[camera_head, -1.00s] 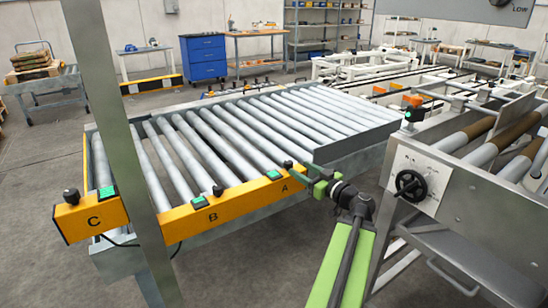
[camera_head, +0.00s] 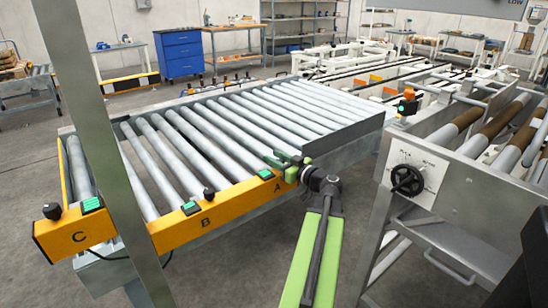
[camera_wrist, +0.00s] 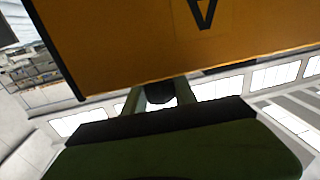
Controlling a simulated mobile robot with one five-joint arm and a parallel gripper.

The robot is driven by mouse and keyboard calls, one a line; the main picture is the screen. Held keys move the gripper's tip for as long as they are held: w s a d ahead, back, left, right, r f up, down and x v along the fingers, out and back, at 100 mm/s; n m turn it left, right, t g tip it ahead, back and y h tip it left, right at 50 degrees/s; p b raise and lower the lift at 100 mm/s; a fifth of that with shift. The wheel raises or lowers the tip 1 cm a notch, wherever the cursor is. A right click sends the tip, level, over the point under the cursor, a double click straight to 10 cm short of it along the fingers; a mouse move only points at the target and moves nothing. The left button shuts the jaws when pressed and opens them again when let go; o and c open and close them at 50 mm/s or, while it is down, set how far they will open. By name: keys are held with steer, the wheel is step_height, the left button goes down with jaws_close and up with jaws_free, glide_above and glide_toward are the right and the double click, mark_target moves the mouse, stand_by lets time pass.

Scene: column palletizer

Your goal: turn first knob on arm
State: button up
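The orange panel (camera_head: 221,213) along the front of the roller conveyor bears the letters A, B and C. My gripper (camera_head: 287,162) is at its right end, by the letter A, and hides the knob there in the head view. In the wrist view, a dark knob (camera_wrist: 160,93) shows between the two green fingers of my gripper (camera_wrist: 158,97), under the orange panel marked A (camera_wrist: 165,45). The fingers are apart, with bright gaps beside the knob. Black knobs also stand by B (camera_head: 208,194) and C (camera_head: 52,211).
A machine with a black handwheel (camera_head: 407,180) stands to the right of my arm. A grey upright post crosses the left of the head view. The roller conveyor (camera_head: 240,125) is empty. A blue cabinet (camera_head: 181,56) stands at the back.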

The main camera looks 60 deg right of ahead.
jaws_close()
steer(key=shift+f, duration=0.1)
stand_by(1.1)
steer(key=o, duration=0.5)
jaws_free()
steer(key=shift+o, duration=0.2)
steer(key=shift+a, duration=0.1)
